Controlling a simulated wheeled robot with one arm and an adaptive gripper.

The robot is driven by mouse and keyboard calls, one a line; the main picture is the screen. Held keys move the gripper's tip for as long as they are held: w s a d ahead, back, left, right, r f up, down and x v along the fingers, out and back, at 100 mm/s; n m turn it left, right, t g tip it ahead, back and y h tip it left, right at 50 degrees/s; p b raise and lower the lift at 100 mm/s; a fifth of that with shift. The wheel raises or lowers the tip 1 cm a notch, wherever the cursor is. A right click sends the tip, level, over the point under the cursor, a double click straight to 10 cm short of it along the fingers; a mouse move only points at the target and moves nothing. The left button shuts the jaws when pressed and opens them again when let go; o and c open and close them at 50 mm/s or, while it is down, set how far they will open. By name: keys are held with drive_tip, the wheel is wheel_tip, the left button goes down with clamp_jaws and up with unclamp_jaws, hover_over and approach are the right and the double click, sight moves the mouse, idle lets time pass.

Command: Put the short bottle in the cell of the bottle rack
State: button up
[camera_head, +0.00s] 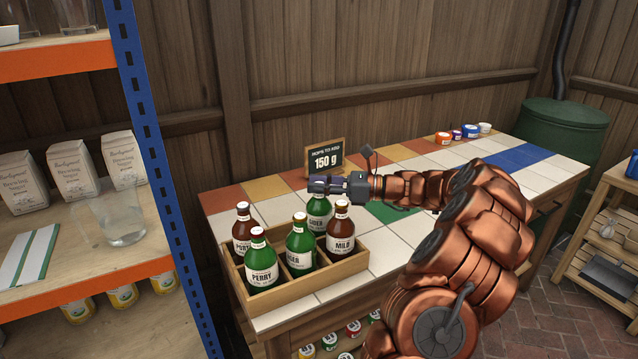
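The wooden bottle rack (312,292) stands on the near left of the tiled table. It holds green bottles marked Perry (261,262) and Lager (300,247), and brown bottles marked Port (242,232) and Mild (340,234). A green Cider bottle (319,212) is upright at the rack's back side. Its base is hidden, so I cannot tell if it stands in the rack, behind it or hangs. My gripper (318,184) is right at its top, seen side-on. Whether the fingers are closed on it is unclear. Which bottle is the short one is not plain.
A small sign (325,158) reading 150 g stands behind my gripper. Small tubs (457,134) stand at the table's far end. A blue and orange shelf (160,150) with bags and a glass jar rises on the left. The table's middle tiles are partly hidden by my arm.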

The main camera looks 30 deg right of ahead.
drive_tip(key=o, duration=0.5)
drive_tip(key=shift+c, duration=0.2)
drive_tip(key=shift+r, duration=0.1)
drive_tip(key=v, duration=1.2)
drive_tip(key=shift+s, duration=0.1)
